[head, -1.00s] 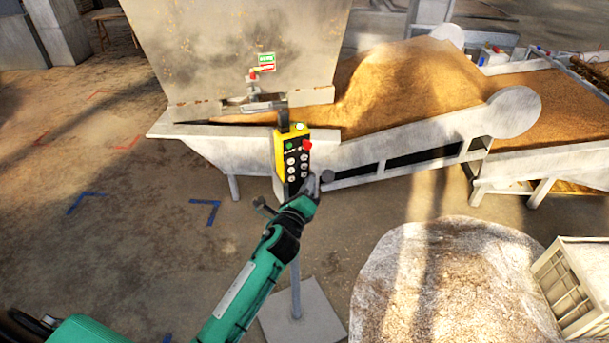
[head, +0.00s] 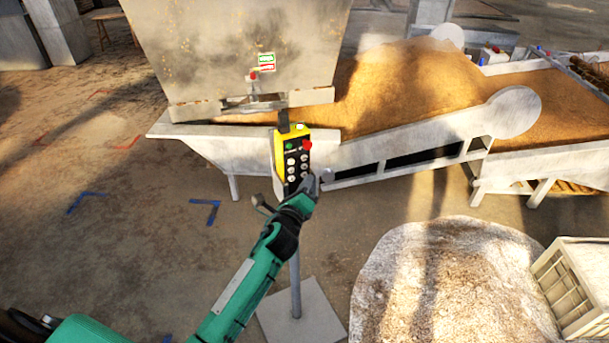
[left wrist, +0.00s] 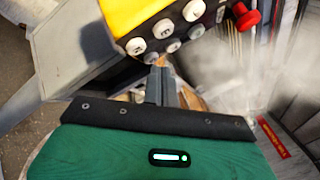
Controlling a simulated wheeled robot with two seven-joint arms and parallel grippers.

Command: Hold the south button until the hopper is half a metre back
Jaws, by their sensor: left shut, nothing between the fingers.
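The yellow and black button pendant (head: 292,160) stands on a grey post, with a red knob, a green button and several white buttons. It also fills the top of the left wrist view (left wrist: 150,20). My left gripper (head: 314,184) is shut and empty at the pendant's lower end. In the left wrist view its fingertips (left wrist: 160,66) are right at the lower white buttons. I cannot tell which button is the south one, or whether the tips touch it. The large grey hopper (head: 200,50) hangs behind the pendant, over the end of the grain bed.
Brown grain (head: 400,85) lies in the long pale trough (head: 400,150) behind and to the right. A round pale heap (head: 450,285) and a cream crate (head: 580,285) are at the lower right. Blue corner marks (head: 205,212) lie on the open floor at left.

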